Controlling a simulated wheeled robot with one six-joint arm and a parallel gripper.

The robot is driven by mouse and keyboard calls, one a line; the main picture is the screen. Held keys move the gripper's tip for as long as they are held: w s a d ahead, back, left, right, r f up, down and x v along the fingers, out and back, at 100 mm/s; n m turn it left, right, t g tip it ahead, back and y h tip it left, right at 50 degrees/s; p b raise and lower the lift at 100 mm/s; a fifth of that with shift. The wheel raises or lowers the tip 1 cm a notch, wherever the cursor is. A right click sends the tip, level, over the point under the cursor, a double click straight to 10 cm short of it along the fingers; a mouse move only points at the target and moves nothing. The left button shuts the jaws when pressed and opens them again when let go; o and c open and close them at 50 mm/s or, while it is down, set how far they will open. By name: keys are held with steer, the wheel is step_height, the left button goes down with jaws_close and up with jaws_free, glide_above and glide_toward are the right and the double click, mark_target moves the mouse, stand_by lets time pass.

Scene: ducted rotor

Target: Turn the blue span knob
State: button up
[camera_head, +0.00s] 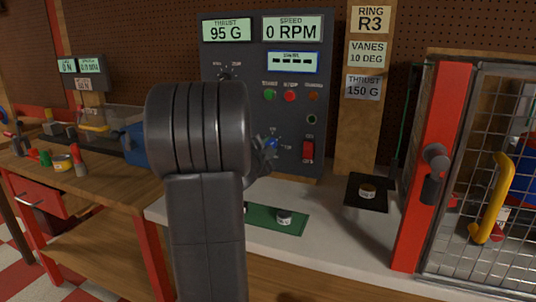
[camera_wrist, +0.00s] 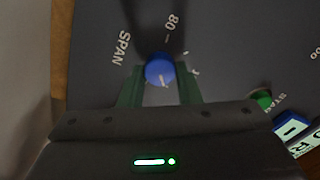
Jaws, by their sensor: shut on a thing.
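The blue span knob (camera_wrist: 160,70) is on the dark panel face, beside the printed words SPAN and 80 in the wrist view. My gripper (camera_wrist: 160,88) has its two green-tinted fingers on either side of the knob, shut on it. In the head view the blue knob (camera_head: 271,143) shows low on the control panel (camera_head: 250,100), just right of my arm. My arm hides part of the panel and most of the gripper there. The panel displays read THRUST 95 G and SPEED 0 RPM.
A green button (camera_head: 270,95), a red button (camera_head: 290,95) and a red switch (camera_head: 308,150) are near the knob. A green mat (camera_head: 262,220) and a black mat (camera_head: 381,194) carry small weights on the bench. A red post (camera_head: 428,170) and mesh cage (camera_head: 500,150) stand right.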

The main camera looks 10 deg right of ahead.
steer(key=m+b, duration=0.2)
steer(key=m, duration=0.2)
steer(key=shift+m, duration=0.4)
steer(key=shift+b, duration=0.3)
steer(key=o, duration=1)
steer(key=shift+c, duration=0.2)
steer(key=v, duration=1.4)
steer(key=shift+p, duration=0.35)
steer(key=shift+w, duration=0.1)
